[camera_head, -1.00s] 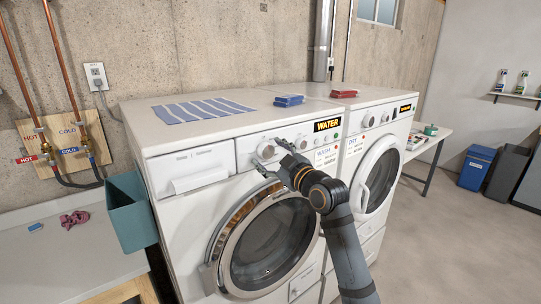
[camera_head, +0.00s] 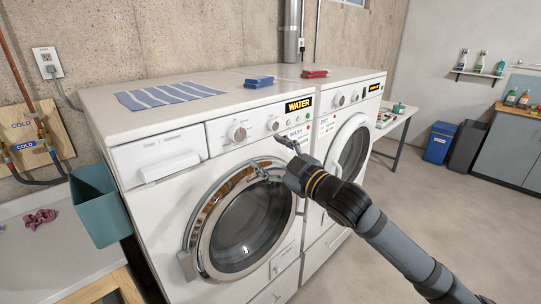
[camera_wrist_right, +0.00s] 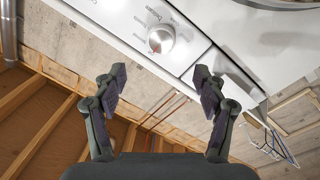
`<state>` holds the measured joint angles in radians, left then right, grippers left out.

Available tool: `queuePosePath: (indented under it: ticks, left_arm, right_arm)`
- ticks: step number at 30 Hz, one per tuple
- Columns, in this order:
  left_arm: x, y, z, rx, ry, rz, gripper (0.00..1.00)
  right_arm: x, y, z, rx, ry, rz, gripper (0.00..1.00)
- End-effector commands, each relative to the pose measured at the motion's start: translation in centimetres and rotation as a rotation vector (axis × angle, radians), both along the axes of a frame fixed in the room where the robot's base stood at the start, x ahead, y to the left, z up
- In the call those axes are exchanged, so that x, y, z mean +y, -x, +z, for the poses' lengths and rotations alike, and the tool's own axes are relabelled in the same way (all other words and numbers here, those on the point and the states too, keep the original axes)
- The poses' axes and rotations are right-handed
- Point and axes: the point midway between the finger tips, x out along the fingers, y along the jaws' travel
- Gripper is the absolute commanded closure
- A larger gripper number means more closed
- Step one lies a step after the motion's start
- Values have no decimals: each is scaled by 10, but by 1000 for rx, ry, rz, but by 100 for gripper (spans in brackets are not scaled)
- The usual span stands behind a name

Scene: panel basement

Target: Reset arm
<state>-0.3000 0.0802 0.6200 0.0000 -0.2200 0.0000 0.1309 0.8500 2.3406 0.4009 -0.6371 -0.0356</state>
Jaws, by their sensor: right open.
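My right gripper (camera_head: 270,155) is open and empty in front of the washer (camera_head: 155,221), below and to the right of its left round knob (camera_head: 237,133). A second knob (camera_head: 273,125) sits beside it, left of the WATER label. The right wrist view shows both fingers of the gripper (camera_wrist_right: 160,75) spread apart with nothing between them. A white knob with a red mark (camera_wrist_right: 160,39) shows beyond the fingertips there, apart from them. The washer's round door (camera_head: 243,232) looks closed, with the gripper partly over its upper edge. My left gripper is out of view.
A dryer (camera_head: 352,151) stands right of the washer. A striped cloth (camera_head: 165,95), a blue item (camera_head: 259,82) and a red item (camera_head: 314,73) lie on top. A teal bin (camera_head: 101,205) is at the left. Floor at right is clear up to the blue bin (camera_head: 439,142).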

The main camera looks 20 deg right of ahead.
Motion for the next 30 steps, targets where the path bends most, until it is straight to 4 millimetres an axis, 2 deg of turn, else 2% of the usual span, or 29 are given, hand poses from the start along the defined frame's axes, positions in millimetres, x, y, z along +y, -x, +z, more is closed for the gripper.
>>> queuePosePath:
  ticks: [6,20,23,25,26,27,29,30]
  left_arm:
    - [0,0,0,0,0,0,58]
    - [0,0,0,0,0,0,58]
    - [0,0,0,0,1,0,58]
    - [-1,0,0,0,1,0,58]
    - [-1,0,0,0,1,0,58]
    - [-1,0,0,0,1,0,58]
    - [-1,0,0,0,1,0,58]
    - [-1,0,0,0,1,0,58]
  right_arm:
    - [2,5,-1,1,0,9,28]
    - [-2,2,-4,9,-7,1,28]
    - [-24,-16,-30,51,-37,-48,28]
    - [-52,-34,-66,107,-74,-111,28]
    - [-66,-42,-87,138,-90,-142,28]
    - [-85,-51,-117,181,-113,-185,28]
    - [-110,-59,-165,248,-142,-247,28]
    - [-125,-61,-198,291,-159,-284,28]
